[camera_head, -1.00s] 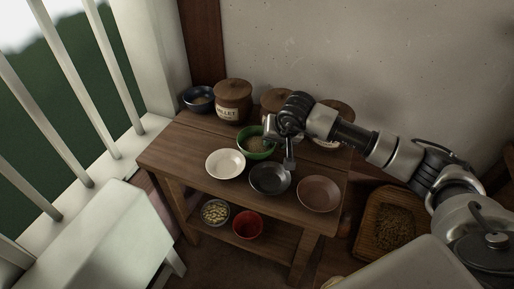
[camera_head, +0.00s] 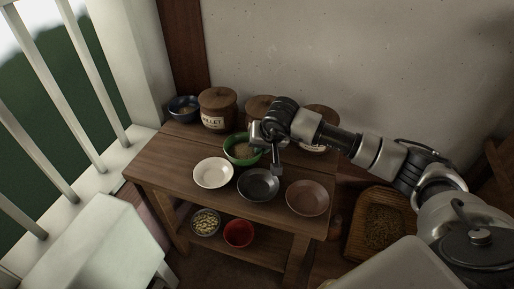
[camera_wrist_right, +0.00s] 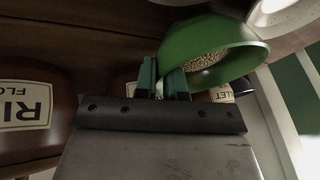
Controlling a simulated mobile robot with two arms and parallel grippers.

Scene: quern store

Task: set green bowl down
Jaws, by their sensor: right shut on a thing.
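The green bowl (camera_head: 231,158), with pale grain inside, is at the back middle of the wooden table (camera_head: 160,168), behind the white bowl (camera_head: 213,173) and the dark bowl (camera_head: 258,186). My right gripper (camera_head: 262,134) is at its right side. In the right wrist view, the green bowl (camera_wrist_right: 205,40) shows large, and the right gripper (camera_wrist_right: 163,82) is shut on its rim. I cannot tell whether its base touches the tabletop. My arm hides part of the table behind it. My left gripper is not in view.
A brown bowl (camera_head: 307,198) stands at the front right. Lidded jars, one labelled millet (camera_head: 217,108), and a blue bowl (camera_head: 184,109) line the back. A lower shelf holds a red bowl (camera_head: 238,233) and a bowl of pale pieces (camera_head: 205,222). The tabletop's left end is clear.

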